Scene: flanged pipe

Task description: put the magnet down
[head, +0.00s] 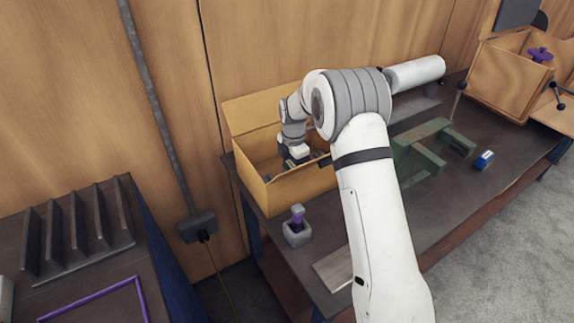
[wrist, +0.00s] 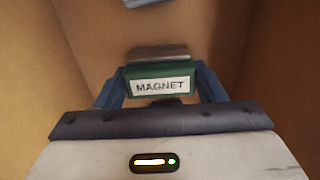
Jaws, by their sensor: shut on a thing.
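The magnet (wrist: 160,85) is a green block with a white label reading MAGNET and a grey metal plate along its far side. It shows in the wrist view between the two blue fingers of my gripper (wrist: 160,76), which is shut on it. In the head view my gripper (head: 291,160) reaches down inside an open tan box (head: 303,190) on the dark bench. The magnet cannot be made out there. Tan box walls and floor surround the gripper in the wrist view. I cannot tell whether the magnet touches the box floor.
A grey-blue item (wrist: 147,2) lies farther in at the wrist view's top edge. On the bench are a green fixture (head: 424,152), a small blue item (head: 484,159), and a grey block with a purple knob (head: 297,232). A slotted rack (head: 78,236) stands at left.

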